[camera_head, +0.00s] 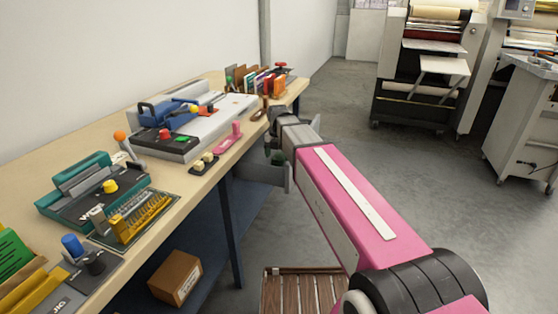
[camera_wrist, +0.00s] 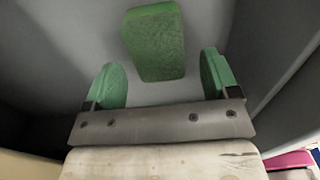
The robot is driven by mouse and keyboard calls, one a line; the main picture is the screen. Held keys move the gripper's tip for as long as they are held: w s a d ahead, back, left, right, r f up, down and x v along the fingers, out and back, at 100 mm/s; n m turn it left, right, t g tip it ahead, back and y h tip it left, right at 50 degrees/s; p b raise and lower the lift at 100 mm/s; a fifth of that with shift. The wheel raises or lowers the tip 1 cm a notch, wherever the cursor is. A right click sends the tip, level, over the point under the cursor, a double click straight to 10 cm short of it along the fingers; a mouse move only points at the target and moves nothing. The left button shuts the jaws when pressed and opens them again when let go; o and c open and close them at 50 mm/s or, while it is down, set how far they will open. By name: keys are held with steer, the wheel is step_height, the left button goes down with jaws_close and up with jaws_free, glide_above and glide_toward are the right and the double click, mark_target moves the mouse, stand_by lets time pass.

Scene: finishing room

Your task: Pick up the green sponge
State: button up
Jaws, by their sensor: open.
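The green sponge (camera_wrist: 155,42) shows in the wrist view as a rough green block with rounded edges, against a plain grey surface. It lies ahead of my gripper (camera_wrist: 162,78), roughly centred between the two green-padded fingers and apart from both. The fingers are spread wide with nothing between them. In the head view my gripper (camera_head: 277,148) is at the right edge of the workbench, partly hidden by my pink arm. I cannot make out the sponge surely in the head view.
The long workbench (camera_head: 214,174) holds binding machines, a pink stapler (camera_head: 229,138) and stamps. A cardboard box (camera_head: 176,276) sits on its lower shelf. A slatted wooden piece (camera_head: 290,292) stands below my arm. Large machines (camera_head: 425,60) stand at the back right; grey floor between is clear.

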mark_target(278, 158)
steer(key=shift+f, duration=0.9)
steer(key=c, duration=1)
steer(key=shift+r, duration=0.1)
step_height(278, 158, up, 10)
steer(key=shift+f, duration=0.1)
steer(key=shift+o, duration=1.1)
steer(key=shift+c, duration=0.9)
steer(key=shift+s, duration=0.1)
